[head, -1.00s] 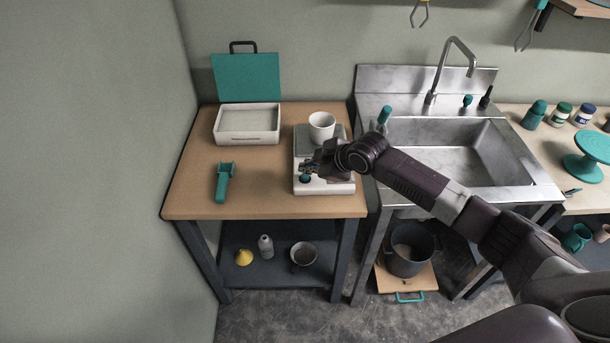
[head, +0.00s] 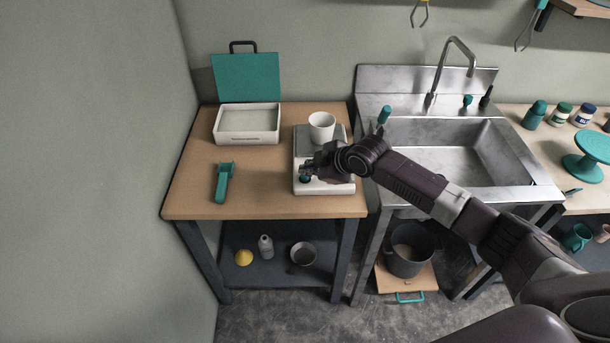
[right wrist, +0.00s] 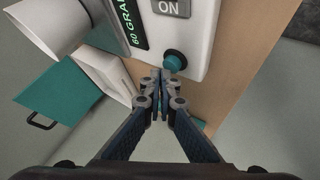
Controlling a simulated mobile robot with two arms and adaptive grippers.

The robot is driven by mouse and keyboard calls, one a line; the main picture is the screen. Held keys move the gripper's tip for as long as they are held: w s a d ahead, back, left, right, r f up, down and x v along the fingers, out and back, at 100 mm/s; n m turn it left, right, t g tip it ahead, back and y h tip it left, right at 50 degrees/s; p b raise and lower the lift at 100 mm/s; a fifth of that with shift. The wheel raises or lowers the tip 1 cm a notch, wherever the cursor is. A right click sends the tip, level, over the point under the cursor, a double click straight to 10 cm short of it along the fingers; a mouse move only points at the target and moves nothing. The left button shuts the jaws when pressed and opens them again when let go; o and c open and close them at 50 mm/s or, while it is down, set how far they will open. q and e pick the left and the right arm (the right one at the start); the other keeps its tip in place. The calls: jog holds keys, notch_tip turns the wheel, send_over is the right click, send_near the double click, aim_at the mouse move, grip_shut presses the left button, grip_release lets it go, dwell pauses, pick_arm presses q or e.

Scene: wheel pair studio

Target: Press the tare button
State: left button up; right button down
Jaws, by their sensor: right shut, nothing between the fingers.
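A white scale (head: 336,189) stands at the right side of the wooden table, with a white cup (head: 321,125) on its grey plate. In the right wrist view the scale's display (right wrist: 131,22) reads about 60 grams, beside an ON key (right wrist: 171,7). The round teal button (right wrist: 174,61) sits on the scale's face near the front; it also shows in the head view (head: 305,179), partly hidden. My right gripper (head: 309,169) is shut and empty, its fingertips (right wrist: 160,76) right by the button. I cannot tell whether they touch it. My left gripper is not in view.
A white tray (head: 247,139) and a teal lid or board (head: 246,77) are at the table's back left. A teal handled tool (head: 223,182) lies left of the scale. A steel sink (head: 450,165) stands to the right, under my arm.

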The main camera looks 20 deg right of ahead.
aim_at(307, 177)
jog(key=shift+f, duration=0.6)
dwell(0.3)
jog(key=shift+r, duration=0.1)
jog(key=shift+r+p, duration=0.7)
jog(key=shift+r, duration=0.15)
notch_tip(307, 177, up, 5)
jog(key=p, duration=0.4)
jog(key=shift+r+p, duration=0.1)
jog(key=shift+p, duration=0.3)
